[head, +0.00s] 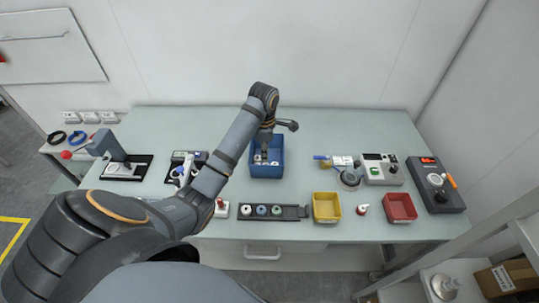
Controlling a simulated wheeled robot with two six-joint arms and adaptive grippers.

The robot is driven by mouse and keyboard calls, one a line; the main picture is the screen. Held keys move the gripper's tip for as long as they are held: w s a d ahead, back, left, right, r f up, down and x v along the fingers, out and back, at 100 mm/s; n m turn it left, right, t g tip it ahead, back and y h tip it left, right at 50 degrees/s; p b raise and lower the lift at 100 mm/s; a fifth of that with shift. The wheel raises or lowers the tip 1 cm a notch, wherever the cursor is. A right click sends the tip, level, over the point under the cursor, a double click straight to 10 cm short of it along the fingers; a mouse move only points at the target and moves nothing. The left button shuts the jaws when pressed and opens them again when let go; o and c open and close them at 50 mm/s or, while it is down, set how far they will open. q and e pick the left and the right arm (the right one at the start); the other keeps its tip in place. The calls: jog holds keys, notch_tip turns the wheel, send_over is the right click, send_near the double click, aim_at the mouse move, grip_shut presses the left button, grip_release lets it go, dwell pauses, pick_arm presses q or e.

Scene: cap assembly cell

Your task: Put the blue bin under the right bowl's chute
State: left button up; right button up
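The blue bin (278,169) stands in the middle of the table with several small pale parts in it. My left arm reaches over the table from the lower left. My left gripper (265,146) points down at the bin's far part; its fingers are small and partly hidden, so I cannot tell whether they touch or hold the bin. The right bowl (350,178) is a small round feeder to the right of the bin, beside a grey-white device. Its chute is too small to make out clearly. My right gripper is not in view.
A yellow bin (327,208) and a red bin (400,207) stand near the front edge. A dark rail (285,212) with several round parts lies in front of the blue bin. A control box (437,186) stands at far right. The table's back strip is clear.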

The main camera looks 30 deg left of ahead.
aim_at(267, 169)
pick_arm(q)
jog(key=f+b, duration=0.1)
jog(key=f, duration=0.1)
jog(key=f+b, duration=0.2)
jog(key=w+f+b, duration=0.1)
jog(key=shift+f+b, duration=0.35)
jog(key=shift+f, duration=0.05)
jog(key=f+b, duration=0.4)
jog(key=shift+s+f+b, duration=0.25)
jog(key=shift+f+b, duration=0.1)
jog(key=shift+f, duration=0.05)
jog(key=shift+w+f, duration=0.1)
jog(key=shift+w, duration=0.05)
jog(key=shift+r, duration=0.2)
jog(key=shift+c, duration=0.3)
grip_shut()
